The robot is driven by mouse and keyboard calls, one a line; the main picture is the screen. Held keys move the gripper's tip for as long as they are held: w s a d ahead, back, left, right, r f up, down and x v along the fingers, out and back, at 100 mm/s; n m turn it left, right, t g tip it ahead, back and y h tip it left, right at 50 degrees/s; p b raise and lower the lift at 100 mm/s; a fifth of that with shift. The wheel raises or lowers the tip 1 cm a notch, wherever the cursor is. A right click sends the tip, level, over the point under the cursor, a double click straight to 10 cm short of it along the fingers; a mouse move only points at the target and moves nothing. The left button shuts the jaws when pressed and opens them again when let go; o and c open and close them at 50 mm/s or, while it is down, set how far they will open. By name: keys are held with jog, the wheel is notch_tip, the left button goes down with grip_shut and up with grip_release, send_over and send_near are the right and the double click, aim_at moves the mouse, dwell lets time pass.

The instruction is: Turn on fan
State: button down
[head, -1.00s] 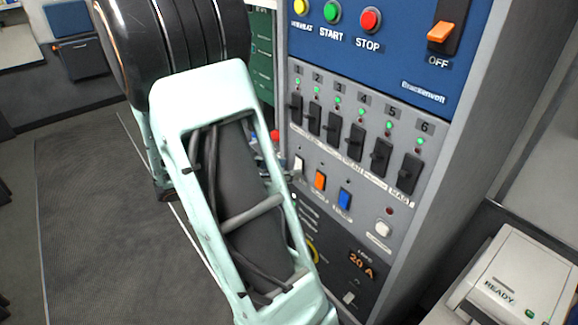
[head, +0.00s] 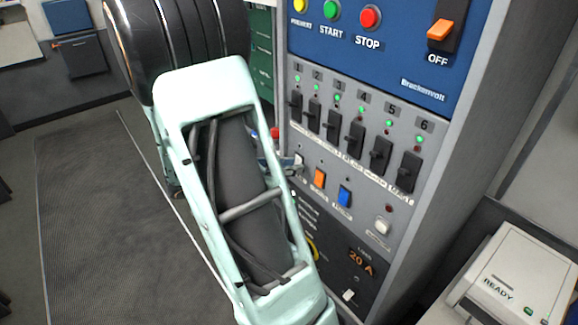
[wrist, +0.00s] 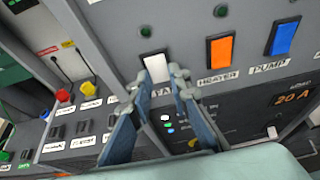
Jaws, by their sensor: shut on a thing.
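The fan switch (wrist: 154,66) is a white rocker on the grey panel in the wrist view.
Right of the fan switch are the orange heater switch (wrist: 220,50) and the blue pump switch (wrist: 284,38). A row of black breakers (head: 356,137) sits above, under the blue panel. Red (wrist: 63,96) and yellow (wrist: 68,44) knobs are at the left in the wrist view.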

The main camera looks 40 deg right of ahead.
jog(key=h+b, duration=0.1)
jog(key=b, duration=0.1)
jog(key=f+h+b, duration=0.1)
jog(key=b, duration=0.2)
jog(key=shift+h, duration=0.4)
jog(key=shift+r, duration=0.1)
jog(key=c, duration=1.8)
grip_release()
jog(key=w+a+r, duration=0.1)
jog(key=a, duration=1.1)
jog(key=shift+w+r, duration=0.15)
jog(key=shift+r, duration=0.15)
jog(key=shift+d, duration=0.1)
